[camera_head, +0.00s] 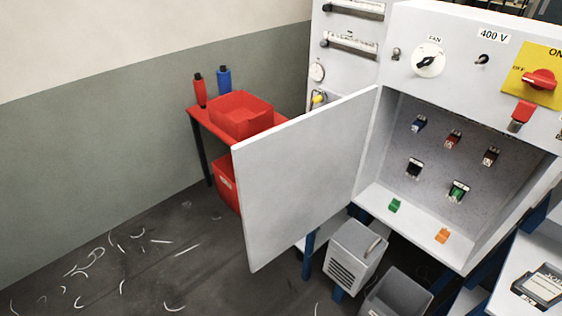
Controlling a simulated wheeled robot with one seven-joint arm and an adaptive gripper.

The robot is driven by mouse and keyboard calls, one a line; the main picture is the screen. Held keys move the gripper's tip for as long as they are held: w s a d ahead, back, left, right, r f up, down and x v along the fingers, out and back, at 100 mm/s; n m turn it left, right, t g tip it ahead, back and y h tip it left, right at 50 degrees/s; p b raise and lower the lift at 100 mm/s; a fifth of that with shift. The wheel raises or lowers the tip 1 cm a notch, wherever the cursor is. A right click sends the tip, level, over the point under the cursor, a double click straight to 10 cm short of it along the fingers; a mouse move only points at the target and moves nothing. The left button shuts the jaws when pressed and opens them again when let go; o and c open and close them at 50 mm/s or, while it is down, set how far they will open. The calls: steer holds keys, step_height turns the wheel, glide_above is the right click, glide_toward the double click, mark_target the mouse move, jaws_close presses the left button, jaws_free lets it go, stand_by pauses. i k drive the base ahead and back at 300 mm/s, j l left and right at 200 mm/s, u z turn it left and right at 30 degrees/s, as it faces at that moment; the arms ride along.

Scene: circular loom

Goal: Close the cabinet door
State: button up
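The cabinet door (305,180) is a flat light-grey panel, standing wide open. Its right edge meets the left side of the cabinet opening, and its free edge reaches out to the left. The white cabinet (430,22) fills the right side of the head view. Its opening shows a grey interior (440,150) with blue, red, dark and green switches on the back wall. A green piece and an orange piece sit on the cabinet floor near the front. My gripper is not in this view.
A red side table (208,124) with a red bin (240,114) and two bottles stands behind the door. A grey vented box (352,255) and an open grey bin (398,295) are below the cabinet. Floor at left is open, with scattered scraps.

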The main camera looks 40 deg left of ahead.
mark_target(293, 177)
steer(key=j, duration=0.45)
steer(key=k+j+z, duration=0.1)
steer(key=j, duration=0.3)
steer(key=k+j, duration=0.1)
steer(key=j, duration=0.35)
steer(key=k+j+z, duration=0.1)
steer(key=j, duration=0.75)
steer(key=k+j+z, duration=0.1)
steer(key=j, duration=0.35)
steer(key=k+j, duration=0.15)
steer(key=j, duration=0.25)
steer(key=i+j, duration=0.3)
steer(key=k+j+u, duration=0.1)
steer(key=k, duration=0.15)
steer(key=i+j+u, duration=0.1)
steer(key=j+u, duration=0.15)
steer(key=u, duration=0.15)
